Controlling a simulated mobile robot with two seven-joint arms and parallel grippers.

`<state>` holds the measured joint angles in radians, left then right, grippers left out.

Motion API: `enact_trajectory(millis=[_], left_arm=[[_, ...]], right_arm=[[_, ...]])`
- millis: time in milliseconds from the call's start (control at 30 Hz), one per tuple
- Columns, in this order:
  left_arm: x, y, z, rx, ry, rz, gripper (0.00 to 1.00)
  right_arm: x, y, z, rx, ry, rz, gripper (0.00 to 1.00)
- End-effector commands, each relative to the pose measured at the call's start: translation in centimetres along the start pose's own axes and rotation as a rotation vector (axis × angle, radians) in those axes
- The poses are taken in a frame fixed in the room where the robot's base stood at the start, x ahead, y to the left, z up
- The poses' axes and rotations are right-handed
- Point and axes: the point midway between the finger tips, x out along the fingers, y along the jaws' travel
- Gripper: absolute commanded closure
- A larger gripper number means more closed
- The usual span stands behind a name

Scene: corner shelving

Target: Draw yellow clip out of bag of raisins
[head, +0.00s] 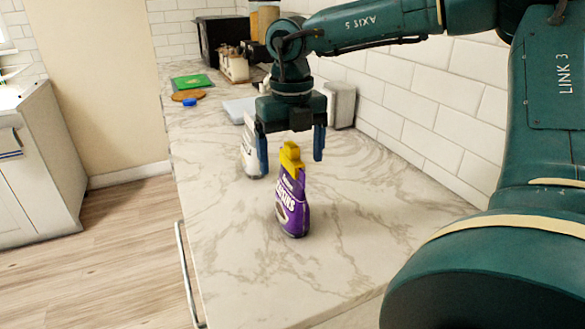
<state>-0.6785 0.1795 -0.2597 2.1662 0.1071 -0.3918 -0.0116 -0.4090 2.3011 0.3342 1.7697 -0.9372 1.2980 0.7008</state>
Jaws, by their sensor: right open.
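The bag of raisins (293,208), purple with white lettering, stands upright on the marble counter. The yellow clip (290,158) sits on the top of the bag. My right gripper (291,158) points down over the bag and is open. Its two blue fingers show to the left and right of the clip, with gaps on both sides. I cannot tell whether the fingers are level with the clip in depth. My left gripper is not in view.
A white bottle-like item (252,155) stands close behind the left finger. A light box (341,104) stands by the tiled wall. A blue lid (191,102) and green item (191,81) lie farther back. The counter (225,255) in front is clear.

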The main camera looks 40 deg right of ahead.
Motion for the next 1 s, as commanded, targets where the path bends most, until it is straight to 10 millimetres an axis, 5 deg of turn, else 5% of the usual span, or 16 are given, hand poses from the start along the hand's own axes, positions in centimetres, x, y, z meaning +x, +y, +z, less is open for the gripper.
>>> enact_trajectory(millis=[1000], left_arm=[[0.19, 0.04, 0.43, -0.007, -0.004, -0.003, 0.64]], right_arm=[[-0.08, 0.00, 0.00, 0.000, 0.000, 0.000, 0.15]])
